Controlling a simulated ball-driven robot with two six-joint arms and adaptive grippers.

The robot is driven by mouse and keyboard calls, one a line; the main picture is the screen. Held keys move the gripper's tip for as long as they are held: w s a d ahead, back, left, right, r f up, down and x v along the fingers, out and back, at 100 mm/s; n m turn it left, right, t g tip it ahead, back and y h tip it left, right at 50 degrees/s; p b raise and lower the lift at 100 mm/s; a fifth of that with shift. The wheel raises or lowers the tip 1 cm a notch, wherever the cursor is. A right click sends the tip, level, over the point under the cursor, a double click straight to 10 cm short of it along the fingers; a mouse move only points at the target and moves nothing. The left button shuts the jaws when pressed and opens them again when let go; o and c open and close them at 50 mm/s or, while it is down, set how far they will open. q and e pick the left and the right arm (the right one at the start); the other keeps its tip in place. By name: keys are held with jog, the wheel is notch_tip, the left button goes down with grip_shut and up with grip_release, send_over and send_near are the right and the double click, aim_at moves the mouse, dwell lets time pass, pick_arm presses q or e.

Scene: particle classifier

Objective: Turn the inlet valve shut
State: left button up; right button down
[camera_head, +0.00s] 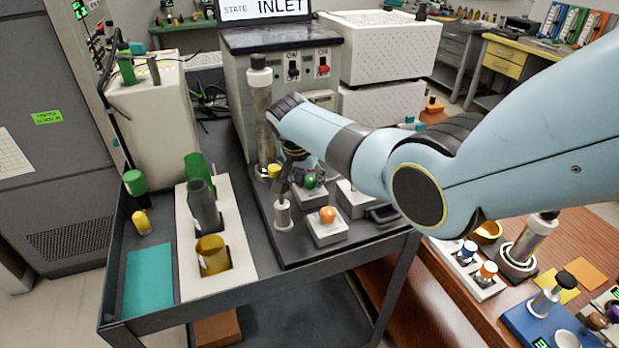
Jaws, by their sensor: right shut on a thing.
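My right arm comes in from the right, and its gripper (287,182) points down over the dark base plate (305,248) on the cart. The fingers are shut at the inlet valve, but arm and fingers hide most of the grip and the valve's angle is unclear. A yellow knob (274,171) shows just left of the fingers and a green knob (310,181) just right. A short pale post (283,214) stands below them. An orange knob (327,214) sits on a white block in front. The screen (265,9) reads "STATE INLET". My left gripper is not in view.
A tall clear column (262,115) stands close left of my gripper. A white rack (186,265) holds green, grey and amber vessels at left. A switch box (285,85) stands behind. A teal mat (150,282) lies at the cart's front left.

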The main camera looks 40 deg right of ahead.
jog(key=c, duration=1)
grip_release()
jog(key=shift+r, duration=0.1)
jog(key=v, duration=1.2)
